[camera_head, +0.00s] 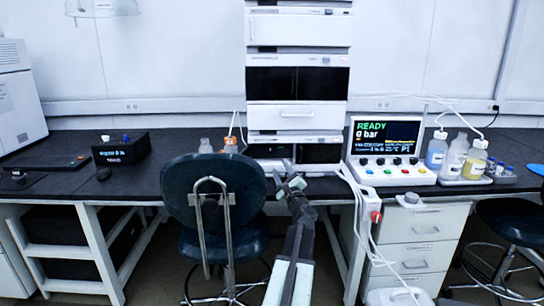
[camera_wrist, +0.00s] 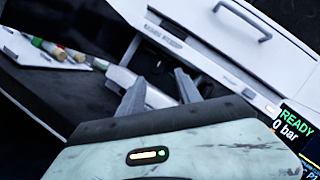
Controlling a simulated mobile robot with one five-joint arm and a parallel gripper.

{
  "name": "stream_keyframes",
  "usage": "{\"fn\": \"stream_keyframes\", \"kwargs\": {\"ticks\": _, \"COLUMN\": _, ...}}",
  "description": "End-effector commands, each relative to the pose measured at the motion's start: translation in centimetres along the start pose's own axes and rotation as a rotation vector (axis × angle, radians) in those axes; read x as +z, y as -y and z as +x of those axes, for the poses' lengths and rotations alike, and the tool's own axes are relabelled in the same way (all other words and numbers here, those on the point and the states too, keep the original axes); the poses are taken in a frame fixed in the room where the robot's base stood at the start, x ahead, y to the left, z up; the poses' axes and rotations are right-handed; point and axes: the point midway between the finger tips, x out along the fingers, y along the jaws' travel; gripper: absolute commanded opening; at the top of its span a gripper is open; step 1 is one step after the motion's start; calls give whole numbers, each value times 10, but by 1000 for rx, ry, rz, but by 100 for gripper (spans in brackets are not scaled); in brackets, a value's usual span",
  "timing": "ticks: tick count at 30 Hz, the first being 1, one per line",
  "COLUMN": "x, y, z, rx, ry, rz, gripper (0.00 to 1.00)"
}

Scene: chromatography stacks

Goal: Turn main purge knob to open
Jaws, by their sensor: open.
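The white chromatography stack (camera_head: 298,117) stands on the dark bench at the middle of the head view. I cannot make out the main purge knob for sure in either view, nor its position. My gripper (camera_head: 284,171) is open and appears empty in front of this lowest module, near the bench edge. In the wrist view, my two grey fingers (camera_wrist: 160,88) are apart, with the white module front and a dark opening beyond them.
A control box (camera_head: 391,172) with a screen reading READY, 0 bar stands right of the stack. Bottles (camera_head: 455,158) stand farther right. A dark chair (camera_head: 214,195) is left of my arm. White drawers (camera_head: 425,237) are under the bench. Vials (camera_wrist: 45,46) show in the wrist view.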

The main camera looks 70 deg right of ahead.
Motion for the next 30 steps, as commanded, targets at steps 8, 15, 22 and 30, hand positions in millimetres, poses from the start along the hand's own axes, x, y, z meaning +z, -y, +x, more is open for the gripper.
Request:
{"fn": "stream_keyframes", "kwargs": {"ticks": 8, "x": -21, "y": -8, "z": 72, "rx": -5, "ry": -5, "rz": -2, "gripper": 41}}
{"fn": "stream_keyframes", "kwargs": {"ticks": 15, "x": -22, "y": -8, "z": 117, "rx": -6, "ry": -7, "rz": -3, "gripper": 41}}
{"fn": "stream_keyframes", "kwargs": {"ticks": 22, "x": -22, "y": -9, "z": 128, "rx": -7, "ry": -7, "rz": -3, "gripper": 41}}
{"fn": "stream_keyframes", "kwargs": {"ticks": 30, "x": -23, "y": -9, "z": 127, "rx": -7, "ry": -8, "rz": -4, "gripper": 21}}
